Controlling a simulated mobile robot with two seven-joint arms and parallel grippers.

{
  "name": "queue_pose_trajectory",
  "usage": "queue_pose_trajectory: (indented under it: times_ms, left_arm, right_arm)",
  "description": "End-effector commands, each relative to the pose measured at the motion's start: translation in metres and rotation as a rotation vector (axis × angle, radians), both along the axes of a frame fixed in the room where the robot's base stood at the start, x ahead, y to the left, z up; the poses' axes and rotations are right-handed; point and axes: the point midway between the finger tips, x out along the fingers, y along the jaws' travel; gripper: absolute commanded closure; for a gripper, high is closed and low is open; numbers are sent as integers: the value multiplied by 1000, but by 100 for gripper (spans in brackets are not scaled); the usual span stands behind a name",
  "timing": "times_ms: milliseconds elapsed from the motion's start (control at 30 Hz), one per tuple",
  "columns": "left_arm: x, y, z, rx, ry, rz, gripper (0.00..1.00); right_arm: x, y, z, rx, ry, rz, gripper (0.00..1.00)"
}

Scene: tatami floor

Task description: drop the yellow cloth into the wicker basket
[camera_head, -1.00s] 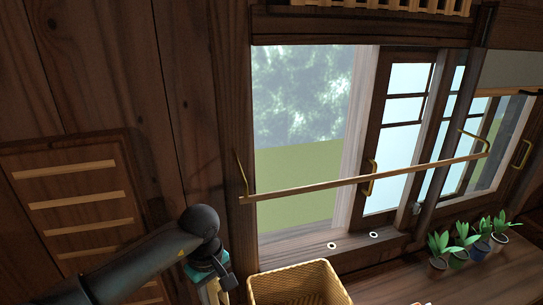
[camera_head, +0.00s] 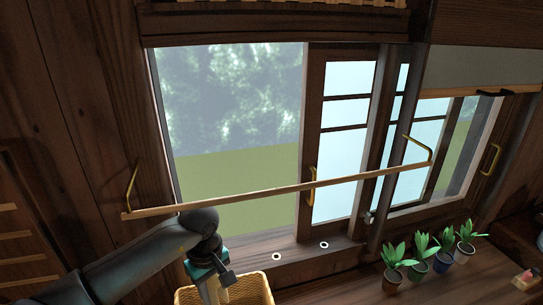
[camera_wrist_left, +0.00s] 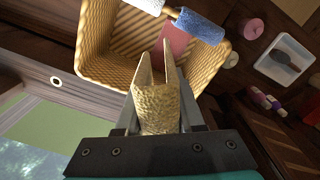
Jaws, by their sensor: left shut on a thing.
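The yellow cloth (camera_wrist_left: 157,105) is pinched between the fingers of my left gripper (camera_wrist_left: 155,125) in the left wrist view. It hangs folded, with two flaps pointing toward the wicker basket (camera_wrist_left: 95,45). The basket's opening lies beyond the cloth in that view. In the head view, my left gripper (camera_head: 215,280) is at the bottom edge, overlapping the near-left part of the basket (camera_head: 257,287). Only the basket's upper part shows there. I cannot tell how high the cloth is over the rim. My right gripper is not in view.
A wooden rail (camera_head: 290,190) crosses before the window, above the basket. In the wrist view, a blue roll (camera_wrist_left: 200,25) and pink cloth (camera_wrist_left: 175,45) overlap the basket; a white tray (camera_wrist_left: 284,60) lies right.

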Motion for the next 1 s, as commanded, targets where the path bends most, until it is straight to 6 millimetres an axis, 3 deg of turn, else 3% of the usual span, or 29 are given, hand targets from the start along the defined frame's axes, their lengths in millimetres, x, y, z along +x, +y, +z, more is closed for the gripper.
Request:
queue_pose_trajectory:
  times_ms: [267, 700, 1000]
  left_arm:
    - [0, 0, -12, 1, 1, 1, 100]
    - [0, 0, -59, -1, 1, 1, 100]
    - [0, 0, -60, 0, 0, 0, 100]
  right_arm:
    - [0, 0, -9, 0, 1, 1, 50]
    - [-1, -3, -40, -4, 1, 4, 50]
    - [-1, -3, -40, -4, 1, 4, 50]
